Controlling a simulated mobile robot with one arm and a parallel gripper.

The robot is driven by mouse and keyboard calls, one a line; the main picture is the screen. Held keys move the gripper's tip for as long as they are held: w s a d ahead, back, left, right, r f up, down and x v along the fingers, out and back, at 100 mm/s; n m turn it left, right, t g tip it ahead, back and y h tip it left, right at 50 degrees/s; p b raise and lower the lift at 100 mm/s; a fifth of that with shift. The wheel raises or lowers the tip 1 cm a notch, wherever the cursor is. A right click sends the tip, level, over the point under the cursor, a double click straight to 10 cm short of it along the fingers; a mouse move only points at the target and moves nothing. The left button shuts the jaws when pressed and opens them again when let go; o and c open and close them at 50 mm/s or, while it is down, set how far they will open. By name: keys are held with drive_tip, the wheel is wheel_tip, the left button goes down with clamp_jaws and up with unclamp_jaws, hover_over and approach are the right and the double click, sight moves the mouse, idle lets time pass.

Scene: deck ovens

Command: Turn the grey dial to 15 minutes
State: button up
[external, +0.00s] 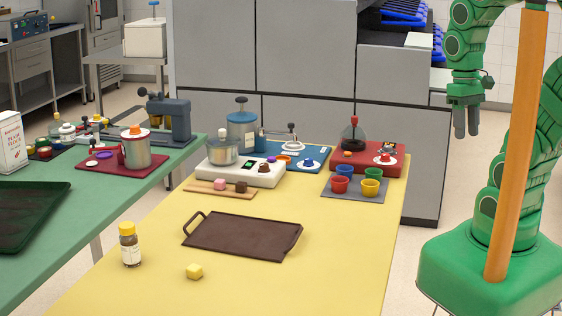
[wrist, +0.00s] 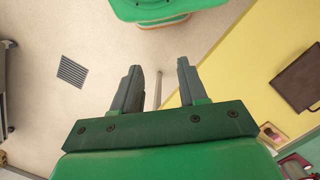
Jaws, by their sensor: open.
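My gripper (external: 466,130) hangs at the upper right of the external view, in the air to the right of the yellow table (external: 340,240). Its two fingers point down, apart and with nothing between them. In the wrist view my gripper (wrist: 158,68) is open above the pale floor. Small devices with round knobs stand at the table's far end: a white one (external: 215,174), a blue one (external: 322,152) and a red one (external: 396,168). I cannot tell which part is the grey dial, and no time marks are readable. My gripper is apart from all of them.
Several coloured cups stand on a grey mat (external: 352,193). A green table (external: 110,195) is at left. Grey cabinets (external: 305,50) stand behind.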

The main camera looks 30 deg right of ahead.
drive_tip(key=shift+o, duration=1.6)
drive_tip(key=shift+w, duration=0.3)
drive_tip(key=n+t, duration=0.2)
drive_tip(key=n, duration=0.2)
hover_over(388, 146)
drive_tip(key=f, duration=1.1)
drive_tip(key=shift+s+a+f, duration=0.2)
drive_tip(key=shift+s+f, duration=0.15)
drive_tip(key=shift+s, duration=0.05)
drive_tip(key=shift+w+d+f+n, duration=0.2)
drive_tip(key=shift+w+f+n, duration=0.1)
drive_tip(key=shift+w+f, duration=0.15)
drive_tip(key=shift+f, duration=3.75)
drive_tip(key=shift+c, duration=0.3)
